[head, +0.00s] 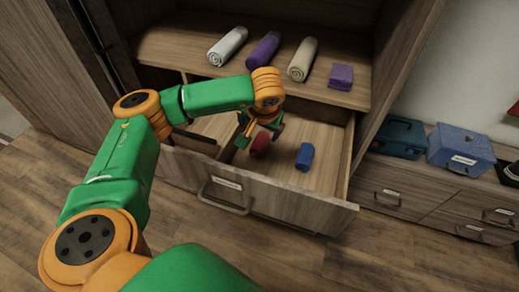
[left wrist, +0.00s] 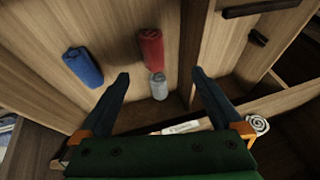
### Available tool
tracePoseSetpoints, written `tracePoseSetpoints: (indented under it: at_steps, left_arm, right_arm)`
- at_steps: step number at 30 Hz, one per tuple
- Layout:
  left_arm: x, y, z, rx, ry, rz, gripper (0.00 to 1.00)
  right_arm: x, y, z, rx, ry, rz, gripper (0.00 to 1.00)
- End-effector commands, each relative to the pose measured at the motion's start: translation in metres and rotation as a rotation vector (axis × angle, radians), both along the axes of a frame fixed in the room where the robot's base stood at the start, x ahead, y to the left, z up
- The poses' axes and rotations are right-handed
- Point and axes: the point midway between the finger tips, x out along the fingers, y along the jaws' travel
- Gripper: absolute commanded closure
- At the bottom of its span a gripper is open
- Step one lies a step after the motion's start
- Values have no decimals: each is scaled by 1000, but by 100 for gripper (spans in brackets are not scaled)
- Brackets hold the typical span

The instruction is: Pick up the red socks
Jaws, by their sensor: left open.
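The red socks (head: 261,144) are a rolled bundle on the floor of the open drawer (head: 270,200). They also show in the left wrist view (left wrist: 151,47), ahead of the fingertips and toward the top of the picture. My left gripper (head: 258,124) is over the drawer and partly hides the red socks in the head view. In the left wrist view the two fingers (left wrist: 160,73) are wide apart with nothing held between them. My right gripper is in neither view.
A blue roll (head: 304,156) lies right of the red socks in the drawer. A grey roll (left wrist: 158,86) lies close to the red socks. The shelf above holds white (head: 227,46), purple (head: 263,50) and beige (head: 302,59) rolls and a folded purple cloth (head: 341,77).

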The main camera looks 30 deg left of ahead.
Motion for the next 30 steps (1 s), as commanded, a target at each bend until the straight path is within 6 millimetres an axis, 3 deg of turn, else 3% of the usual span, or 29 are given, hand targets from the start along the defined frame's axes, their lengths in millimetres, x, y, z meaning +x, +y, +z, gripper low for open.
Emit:
tracePoseSetpoints:
  at_steps: [2, 8, 13, 21, 29, 30]
  left_arm:
    - [0, 0, -25, 0, 0, 0, 0]
    - [0, 0, -54, 0, 0, 0, 0]
    - [6, 5, -65, 0, 3, 2, 0]
    - [24, 22, -108, 0, 3, 2, 0]
    - [26, 24, -112, 1, 0, 0, 0]
    - [26, 24, -112, 1, 0, 0, 11]
  right_arm:
    - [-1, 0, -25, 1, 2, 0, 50]
    - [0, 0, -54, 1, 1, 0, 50]
    - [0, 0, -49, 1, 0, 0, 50]
    - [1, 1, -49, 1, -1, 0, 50]
    - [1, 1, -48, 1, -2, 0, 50]
    - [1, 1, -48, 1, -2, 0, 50]
